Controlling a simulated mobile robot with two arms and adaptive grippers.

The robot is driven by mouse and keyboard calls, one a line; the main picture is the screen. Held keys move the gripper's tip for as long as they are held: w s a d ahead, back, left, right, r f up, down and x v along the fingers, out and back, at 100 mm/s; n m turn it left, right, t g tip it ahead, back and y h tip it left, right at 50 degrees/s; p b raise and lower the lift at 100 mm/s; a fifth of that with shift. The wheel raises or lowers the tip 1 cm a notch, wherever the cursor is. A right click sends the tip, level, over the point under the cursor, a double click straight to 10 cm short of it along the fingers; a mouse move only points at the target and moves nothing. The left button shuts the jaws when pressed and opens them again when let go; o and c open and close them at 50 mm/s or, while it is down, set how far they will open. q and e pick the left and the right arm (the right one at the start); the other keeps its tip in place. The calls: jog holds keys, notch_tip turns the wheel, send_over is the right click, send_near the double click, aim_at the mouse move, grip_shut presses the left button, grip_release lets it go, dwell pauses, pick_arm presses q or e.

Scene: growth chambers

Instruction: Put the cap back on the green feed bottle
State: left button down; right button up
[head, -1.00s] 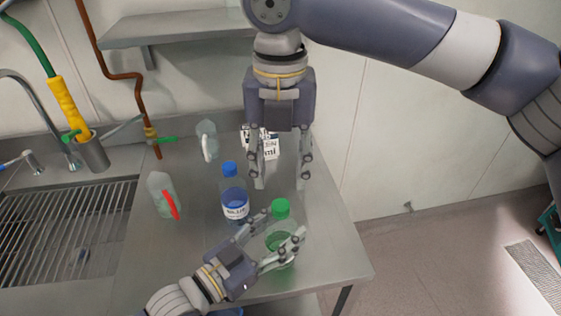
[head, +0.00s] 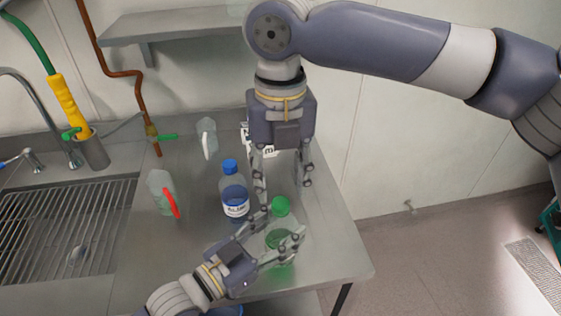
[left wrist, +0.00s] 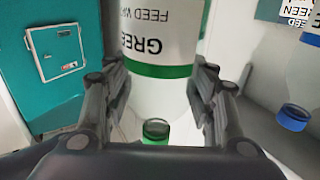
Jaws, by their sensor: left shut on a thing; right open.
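The green feed bottle (head: 279,240) stands upright near the front right of the steel table. A green cap (head: 281,206) sits at its top; I cannot tell whether it is fully seated. My left gripper (head: 284,224) is shut on the bottle's body, one finger on each side. In the left wrist view the bottle's label (left wrist: 155,45) appears upside down between the fingers, with green at the neck end (left wrist: 156,138). My right gripper (head: 284,192) points down, open and empty, its fingertips just above and behind the cap.
A blue-capped bottle (head: 234,198) stands close to the left of both grippers. A printed card (head: 266,151) is partly hidden behind my right gripper. The sink grating (head: 65,235) lies at left.

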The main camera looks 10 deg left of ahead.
aim_at(281, 202)
jog(key=shift+f, duration=2.35)
grip_shut()
